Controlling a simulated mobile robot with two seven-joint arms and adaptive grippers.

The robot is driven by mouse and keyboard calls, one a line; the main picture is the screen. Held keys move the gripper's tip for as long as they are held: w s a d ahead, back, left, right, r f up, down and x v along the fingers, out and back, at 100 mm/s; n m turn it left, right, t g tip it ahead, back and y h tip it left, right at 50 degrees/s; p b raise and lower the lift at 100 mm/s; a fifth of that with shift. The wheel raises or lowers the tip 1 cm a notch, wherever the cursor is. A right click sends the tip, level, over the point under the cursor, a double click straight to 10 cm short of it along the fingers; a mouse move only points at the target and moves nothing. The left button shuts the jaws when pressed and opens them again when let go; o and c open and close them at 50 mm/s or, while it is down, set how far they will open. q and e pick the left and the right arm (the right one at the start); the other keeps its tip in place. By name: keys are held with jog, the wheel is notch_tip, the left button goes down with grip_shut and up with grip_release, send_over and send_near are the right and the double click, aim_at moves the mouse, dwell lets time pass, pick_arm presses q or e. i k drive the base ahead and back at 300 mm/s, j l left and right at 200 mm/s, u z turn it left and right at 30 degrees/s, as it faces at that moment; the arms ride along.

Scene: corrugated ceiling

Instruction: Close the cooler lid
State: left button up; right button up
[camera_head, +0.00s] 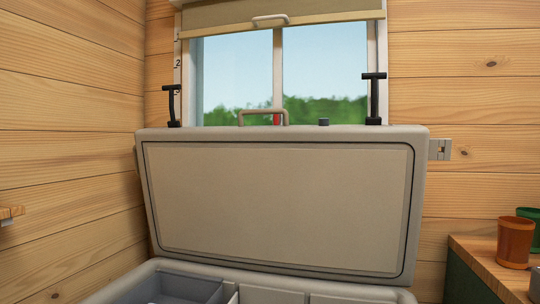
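The grey cooler lid (275,205) stands open and close to upright in the middle of the head view, with its beige inner panel facing me. The cooler body (262,279) is below it, cut off by the bottom edge of the picture; its rim and some inner compartments show. A handle (263,112) shows just above the lid's top edge, in front of the window. Neither of my grippers is in view.
A window (240,72) with a partly lowered blind (230,17) is behind the lid, in a wood-plank wall. At the right, an orange cup (515,243) and a green cup (530,214) stand on a wooden counter (478,258). A small wooden ledge (11,213) is at the left.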

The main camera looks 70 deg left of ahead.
aim_at(344, 202)
jog(key=l+u, duration=0.1)
jog(key=u, duration=0.85)
jog(key=k+l+u, duration=0.1)
jog(key=u, duration=0.4)
